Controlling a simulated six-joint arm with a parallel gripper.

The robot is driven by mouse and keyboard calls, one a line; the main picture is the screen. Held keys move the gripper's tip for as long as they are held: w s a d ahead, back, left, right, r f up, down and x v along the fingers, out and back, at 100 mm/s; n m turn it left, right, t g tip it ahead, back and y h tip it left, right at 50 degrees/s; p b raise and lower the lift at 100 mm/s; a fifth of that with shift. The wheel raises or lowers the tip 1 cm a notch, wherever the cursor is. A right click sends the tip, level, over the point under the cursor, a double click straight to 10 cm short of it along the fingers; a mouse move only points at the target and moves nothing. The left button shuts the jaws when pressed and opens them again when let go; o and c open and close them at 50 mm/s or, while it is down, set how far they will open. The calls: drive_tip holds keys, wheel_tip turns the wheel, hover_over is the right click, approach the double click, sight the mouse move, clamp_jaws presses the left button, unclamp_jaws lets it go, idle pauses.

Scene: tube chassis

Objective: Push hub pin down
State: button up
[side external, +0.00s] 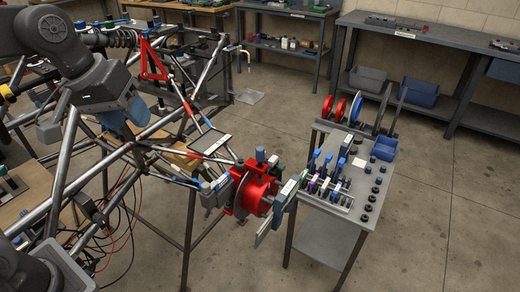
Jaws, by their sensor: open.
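The red hub (257,191) is mounted at the right end of the tube chassis (150,152), near the middle of the picture. A small blue-capped upright piece (260,155) stands on top of the hub; it looks like the hub pin, but it is too small to be sure or to tell how deep it sits. My gripper (95,126) is at the upper left, over the chassis tubes. It is open, with its fingers well apart, and nothing shows between them. It is far to the left of the hub and clear of it.
A grey cart (330,240) stands right of the hub, with coloured tools, black rings and red and blue discs. A flat grey plate (270,222) sticks out beside the hub. Workbenches (425,40) line the back wall. Cables hang below the chassis. Floor at right is clear.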

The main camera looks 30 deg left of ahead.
drive_tip(key=w+d+n+g+h, duration=0.2)
drive_tip(key=w+n, duration=0.4)
drive_tip(key=w, duration=0.8)
drive_tip(key=n+g+h, duration=0.2)
drive_tip(key=n, duration=0.6)
approach(259, 148)
drive_tip(key=shift+y, duration=0.3)
drive_tip(key=x, duration=1)
drive_tip(key=shift+d+f, duration=0.15)
drive_tip(key=shift+d, duration=0.3)
drive_tip(key=shift+c, duration=0.4)
clamp_jaws()
drive_tip(key=shift+s, duration=0.1)
